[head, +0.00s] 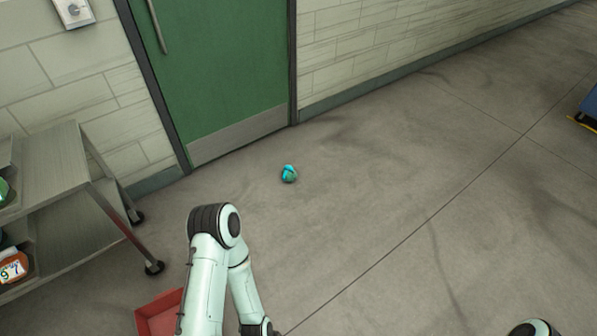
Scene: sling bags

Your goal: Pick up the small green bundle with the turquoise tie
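The small green bundle with the turquoise tie (289,174) lies alone on the grey concrete floor, in front of the green door. My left arm comes up from the bottom of the head view and bends at a dark joint, short of the bundle. Its forearm runs back down, and the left gripper is out of the picture below. Only a small part of my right arm shows at the bottom right, and its gripper is not visible. Nothing touches the bundle except the floor.
A grey wheeled cart (62,165) with shelves stands at the left. A red tray (158,316) is at the bottom, partly behind my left arm. The green door (228,70) and block wall close off the back. A blue object (590,104) is at the right edge.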

